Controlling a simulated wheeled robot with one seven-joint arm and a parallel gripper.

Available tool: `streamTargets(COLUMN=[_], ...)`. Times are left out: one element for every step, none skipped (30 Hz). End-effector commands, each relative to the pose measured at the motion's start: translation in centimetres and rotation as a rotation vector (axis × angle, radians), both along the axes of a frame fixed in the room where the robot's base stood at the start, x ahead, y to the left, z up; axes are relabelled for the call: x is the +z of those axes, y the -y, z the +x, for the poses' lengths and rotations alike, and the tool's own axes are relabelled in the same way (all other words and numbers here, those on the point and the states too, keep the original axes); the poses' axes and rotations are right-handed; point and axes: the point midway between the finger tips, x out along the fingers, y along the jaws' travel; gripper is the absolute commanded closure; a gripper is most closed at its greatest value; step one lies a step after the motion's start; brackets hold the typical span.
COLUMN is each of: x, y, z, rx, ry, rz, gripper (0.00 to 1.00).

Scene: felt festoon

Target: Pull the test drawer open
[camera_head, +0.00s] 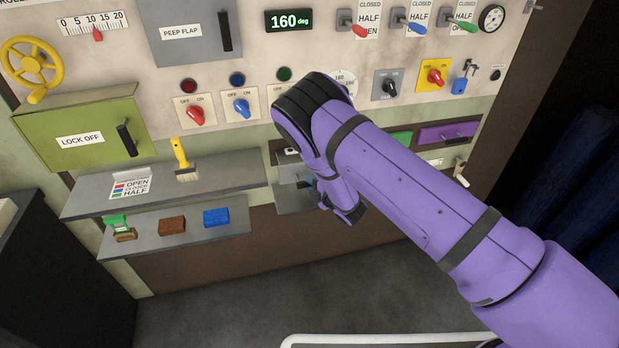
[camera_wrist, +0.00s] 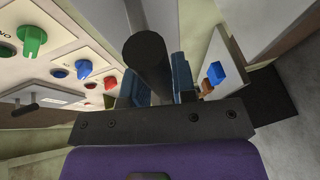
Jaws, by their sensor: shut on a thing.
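My gripper (camera_wrist: 158,82) shows in the wrist view with its two blue fingers on either side of a dark round bar handle (camera_wrist: 148,52). It is shut on this bar. In the head view my purple arm hides most of my gripper, and only a bit of blue finger shows. A grey drawer-like part (camera_head: 290,198) shows just left of my wrist, low on the panel. I take it for the test drawer, but its label is hidden. I cannot tell how far it stands out.
Left of my wrist are two grey shelves; the lower shelf (camera_head: 190,238) holds coloured blocks, and a yellow brush (camera_head: 184,160) stands at the upper one. A green LOCK OFF box (camera_head: 85,135) juts out at left. A purple drawer (camera_head: 448,134) is at right. A white rail (camera_head: 390,340) crosses the bottom.

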Motion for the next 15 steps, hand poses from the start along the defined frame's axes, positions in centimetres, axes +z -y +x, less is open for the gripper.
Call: streamTargets(x=[0.0, 0.0, 0.0, 0.0, 0.0, 0.0, 0.0, 0.0, 0.0, 0.0, 0.0, 0.0, 0.0, 0.0, 0.0], y=[0.3, 0.4, 0.6, 0.8, 0.9, 1.1, 1.2, 1.3, 1.4, 1.5, 1.6, 1.7, 1.7, 1.8, 1.8], z=[-1.0, -1.5, -2.2, -2.7, -3.2, -3.8, -4.2, -4.5, -5.0, -5.3, -5.5, -5.8, -6.0, -6.2, -6.4], rx=[0.0, -0.001, 0.0, -0.001, -0.001, -0.001, -0.001, -0.001, -0.001, -0.001, -0.001, -0.001, 0.0, 0.0, 0.0], ry=[-0.002, -0.002, -0.002, -0.003, -0.003, -0.002, -0.002, -0.002, -0.001, -0.001, -0.001, -0.001, -0.001, -0.001, 0.0], rz=[-0.001, -0.002, 0.0, -0.001, 0.0, -0.001, -0.001, -0.001, -0.001, -0.001, -0.001, -0.001, -0.001, -0.001, 0.0], gripper=[1.0, 1.0, 1.0, 1.0, 1.0, 1.0, 1.0, 1.0, 1.0, 1.0, 1.0, 1.0, 1.0, 1.0, 1.0])
